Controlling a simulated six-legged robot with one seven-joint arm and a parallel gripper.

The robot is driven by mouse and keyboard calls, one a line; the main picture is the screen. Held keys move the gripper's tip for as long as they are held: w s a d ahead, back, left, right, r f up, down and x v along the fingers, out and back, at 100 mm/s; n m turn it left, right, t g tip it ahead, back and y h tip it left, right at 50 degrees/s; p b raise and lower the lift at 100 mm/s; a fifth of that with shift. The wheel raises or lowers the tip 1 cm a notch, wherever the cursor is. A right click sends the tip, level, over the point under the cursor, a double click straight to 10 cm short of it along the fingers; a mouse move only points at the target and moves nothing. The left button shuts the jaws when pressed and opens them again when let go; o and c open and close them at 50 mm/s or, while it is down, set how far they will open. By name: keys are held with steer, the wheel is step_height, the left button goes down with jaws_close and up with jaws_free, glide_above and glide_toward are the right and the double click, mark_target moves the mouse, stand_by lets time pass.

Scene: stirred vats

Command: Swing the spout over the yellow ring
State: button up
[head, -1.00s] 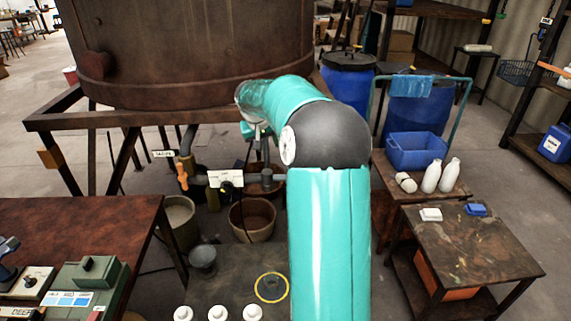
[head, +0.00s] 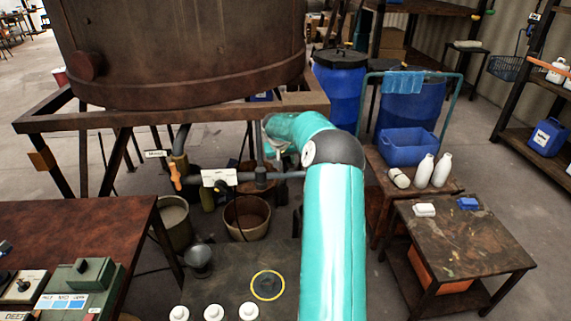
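The yellow ring (head: 252,287) lies flat on a dark surface at the lower middle, with a darker disc inside it. A grey horizontal pipe (head: 287,175), which looks like the spout, runs right from the valve fittings below the big vat. Its right end passes behind my teal arm, so I cannot see its tip. An orange handle (head: 175,176) and a white label plate (head: 219,178) sit along the pipework on the left. My arm reaches forward and bends left toward the pipework. My gripper's fingers are hidden behind the arm.
The rusty vat (head: 190,55) stands on a metal frame (head: 85,121). Buckets (head: 246,226) stand below it. White-capped bottles (head: 214,312) line the near edge. A brown table (head: 75,235) is left; a low table (head: 465,245) and blue tub (head: 408,150) are right.

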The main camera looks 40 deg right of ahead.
steer(key=shift+x, duration=1.15)
steer(key=shift+c, duration=0.2)
jaws_close()
